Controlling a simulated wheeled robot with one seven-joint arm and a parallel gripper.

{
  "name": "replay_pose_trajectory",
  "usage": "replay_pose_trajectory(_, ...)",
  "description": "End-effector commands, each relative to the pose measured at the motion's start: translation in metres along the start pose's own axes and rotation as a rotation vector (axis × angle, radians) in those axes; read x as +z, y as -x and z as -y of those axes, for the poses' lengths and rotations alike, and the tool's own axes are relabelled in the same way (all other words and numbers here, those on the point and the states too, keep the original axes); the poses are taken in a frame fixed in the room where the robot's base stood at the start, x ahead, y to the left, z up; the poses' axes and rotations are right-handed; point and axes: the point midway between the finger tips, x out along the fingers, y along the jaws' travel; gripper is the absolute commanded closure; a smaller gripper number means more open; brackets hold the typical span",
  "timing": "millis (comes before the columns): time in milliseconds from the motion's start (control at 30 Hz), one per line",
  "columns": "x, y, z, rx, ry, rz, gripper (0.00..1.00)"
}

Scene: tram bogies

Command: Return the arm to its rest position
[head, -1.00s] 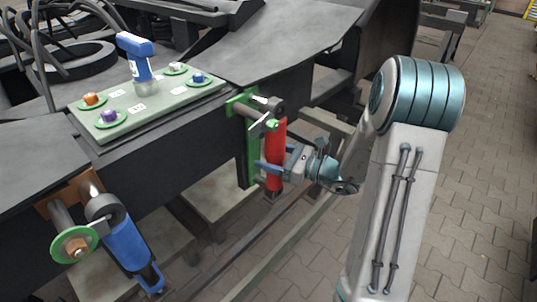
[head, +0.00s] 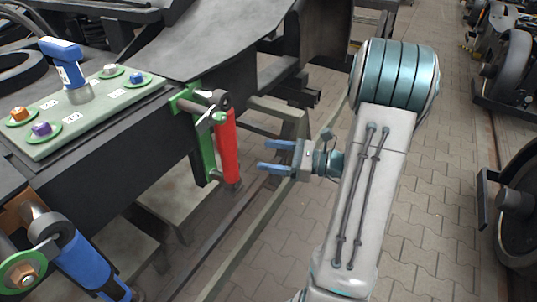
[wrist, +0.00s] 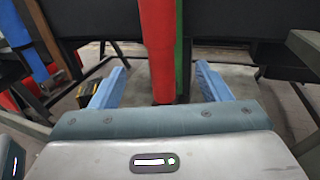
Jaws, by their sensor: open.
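My gripper (head: 268,156) is open and empty, with its two blue fingers pointing left in the head view. It is apart from the red damper (head: 229,148), which hangs upright on a green bracket (head: 206,150) at the side of the dark frame. In the wrist view the red damper (wrist: 158,50) stands beyond and between the open fingers (wrist: 158,87), with a clear gap to them. My arm extends down the right of the head view.
A blue damper (head: 85,262) hangs at lower left. A pale green tray (head: 98,117) on the frame holds a blue tool (head: 64,66) and several coloured pieces on discs. Wheelsets (head: 505,60) stand at far right. Paved floor (head: 440,200) right of my arm is clear.

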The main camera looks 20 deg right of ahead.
Motion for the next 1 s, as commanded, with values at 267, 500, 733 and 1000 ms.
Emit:
replay_pose_trajectory(267, 0.0, -0.001, 0.0, 0.001, 0.001, 0.0, 0.3)
replay_pose_trajectory(500, 0.019, -0.026, -0.043, 0.185, 0.116, -0.127, 0.3)
replay_pose_trajectory(733, 0.04, -0.043, -0.133, 0.597, 0.46, -0.413, 0.3)
replay_pose_trajectory(1000, 0.059, -0.016, -0.189, 1.034, 0.998, -0.703, 0.3)
